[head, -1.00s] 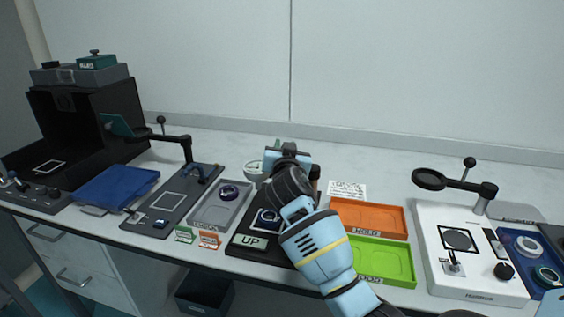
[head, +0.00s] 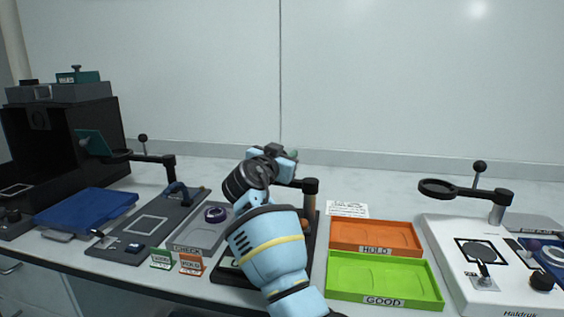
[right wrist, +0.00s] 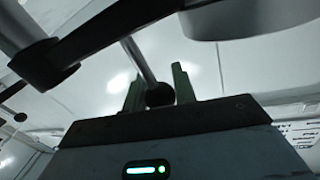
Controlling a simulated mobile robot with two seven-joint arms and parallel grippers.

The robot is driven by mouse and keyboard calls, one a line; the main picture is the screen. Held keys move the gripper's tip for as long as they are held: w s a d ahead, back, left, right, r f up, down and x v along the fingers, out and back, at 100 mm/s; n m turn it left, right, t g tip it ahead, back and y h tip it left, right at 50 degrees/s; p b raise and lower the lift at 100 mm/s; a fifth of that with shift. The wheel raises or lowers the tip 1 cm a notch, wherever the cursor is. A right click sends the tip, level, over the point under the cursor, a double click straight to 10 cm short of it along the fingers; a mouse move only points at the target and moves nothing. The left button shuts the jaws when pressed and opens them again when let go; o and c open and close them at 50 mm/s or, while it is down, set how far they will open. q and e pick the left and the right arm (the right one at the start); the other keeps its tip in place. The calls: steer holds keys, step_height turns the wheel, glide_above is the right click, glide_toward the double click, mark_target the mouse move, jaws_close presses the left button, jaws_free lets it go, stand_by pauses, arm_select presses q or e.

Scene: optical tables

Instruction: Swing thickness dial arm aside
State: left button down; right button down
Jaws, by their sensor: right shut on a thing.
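The thickness gauge's dark base (head: 309,236) stands mid-table, largely hidden by my right arm. Its post (head: 310,200) rises to the right of my wrist, and the dial arm (head: 296,184) runs left from it behind my gripper. My right gripper (head: 292,155) is above the arm. In the right wrist view, my gripper (right wrist: 158,88) is shut on a dark ball knob (right wrist: 158,96) at the end of a metal rod (right wrist: 139,60). A dark arm (right wrist: 80,48) and a grey round housing (right wrist: 250,16), probably the dial, are close by. The dial's face is hidden. My left gripper is out of view.
A grey CHECK tray (head: 188,247) lies left of the gauge. An orange HOLD tray (head: 375,236) and a green GOOD tray (head: 384,281) lie to its right. Magnifier stands (head: 500,215) rise at far right and left (head: 168,172).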

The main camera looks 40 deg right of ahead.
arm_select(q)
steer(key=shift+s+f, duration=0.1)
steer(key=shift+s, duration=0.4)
arm_select(e)
steer(key=shift+d+r, duration=0.1)
steer(key=c, duration=1.1)
jaws_free()
steer(key=shift+c, duration=0.2)
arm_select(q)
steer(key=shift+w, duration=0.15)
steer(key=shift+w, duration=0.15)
arm_select(e)
steer(key=shift+s+a, duration=0.1)
steer(key=shift+a, duration=0.25)
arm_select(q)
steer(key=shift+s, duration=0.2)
arm_select(e)
steer(key=v, duration=0.7)
